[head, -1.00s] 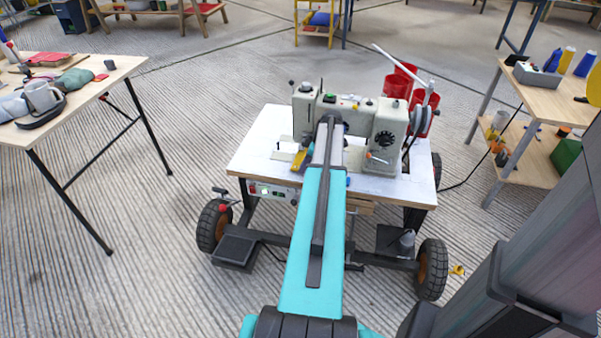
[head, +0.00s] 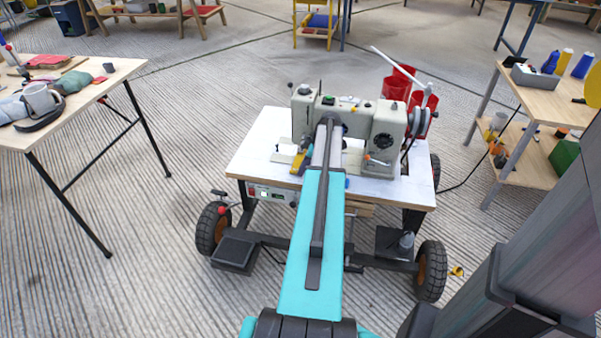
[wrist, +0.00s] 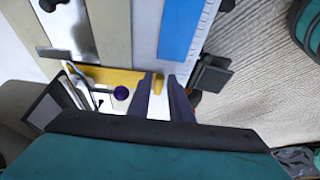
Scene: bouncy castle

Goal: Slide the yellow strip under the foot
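A grey-green sewing machine (head: 380,135) stands on a white-topped wheeled cart (head: 257,150). The yellow strip (head: 298,162) shows just left of my arm, low beside the machine's left end. In the wrist view the yellow strip (wrist: 112,75) lies across the picture, and a yellow piece shows between the fingers of my gripper (wrist: 160,82). The fingers stand a little apart there; whether they press on the yellow piece is unclear. A metal part near the strip's left stretch may be the foot (wrist: 98,98), but this is unclear. In the head view my arm hides the gripper.
A blue piece beside a ruler scale (wrist: 181,28) lies close to the fingers. A dark clamp-like block (wrist: 211,76) is at the right. Red bins (head: 398,88) stand behind the machine.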

